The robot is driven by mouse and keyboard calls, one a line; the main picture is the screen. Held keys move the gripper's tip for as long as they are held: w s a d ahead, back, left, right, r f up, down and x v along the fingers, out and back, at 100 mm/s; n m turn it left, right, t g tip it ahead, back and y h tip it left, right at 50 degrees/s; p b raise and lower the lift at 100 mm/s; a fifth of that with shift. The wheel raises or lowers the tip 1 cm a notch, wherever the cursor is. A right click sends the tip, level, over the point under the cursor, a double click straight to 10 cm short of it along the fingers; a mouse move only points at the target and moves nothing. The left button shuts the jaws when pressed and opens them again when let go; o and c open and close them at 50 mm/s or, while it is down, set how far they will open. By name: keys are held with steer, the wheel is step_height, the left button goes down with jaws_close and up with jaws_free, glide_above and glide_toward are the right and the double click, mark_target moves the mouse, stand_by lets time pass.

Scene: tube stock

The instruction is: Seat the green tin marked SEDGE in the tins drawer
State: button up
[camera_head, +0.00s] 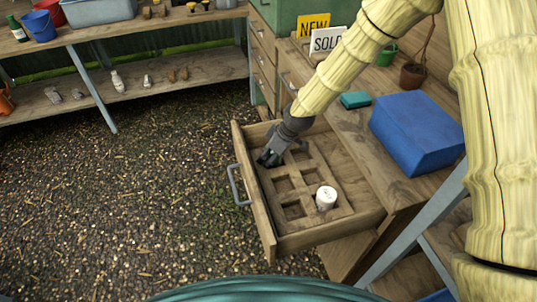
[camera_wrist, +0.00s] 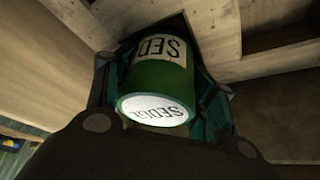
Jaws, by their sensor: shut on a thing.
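The green tin marked SEDGE (camera_wrist: 160,80) is between my gripper's fingers in the wrist view. Its white lid with the name faces the camera, and a cream label shows on its side. In the head view my gripper (camera_head: 268,157) is shut on it at the far left corner of the open drawer (camera_head: 254,195), and the tin is mostly hidden there. The drawer holds a wooden insert (camera_head: 300,194) with several square pockets. I cannot tell whether the tin's base is inside a pocket or above it.
A white-topped tin (camera_head: 326,197) stands in the insert's near right part. The bench to the right carries a blue box (camera_head: 415,130), a small teal box (camera_head: 355,100) and a SOLD sign (camera_head: 327,40). Several pockets are empty. Gravel floor lies open on the left.

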steer(key=shift+s+d+f, duration=0.15)
steer(key=shift+s+f, duration=0.15)
steer(key=shift+f, duration=0.25)
steer(key=shift+s+d+f, duration=0.1)
steer(key=shift+s+f, duration=0.15)
steer(key=shift+f, duration=0.3)
steer(key=shift+c, duration=0.9)
steer(key=o, duration=0.3)
steer(key=shift+f, duration=0.4)
steer(key=o, duration=1.6)
steer(key=shift+w, duration=0.1)
steer(key=shift+o, duration=1.3)
steer(key=shift+w+f, duration=0.1)
steer(key=shift+f, duration=0.05)
steer(key=shift+w+r, duration=0.1)
steer(key=shift+r, duration=0.45)
steer(key=r, duration=1)
steer(key=shift+w+a+r, duration=0.1)
steer(key=shift+w+a, duration=0.05)
steer(key=shift+w, duration=0.25)
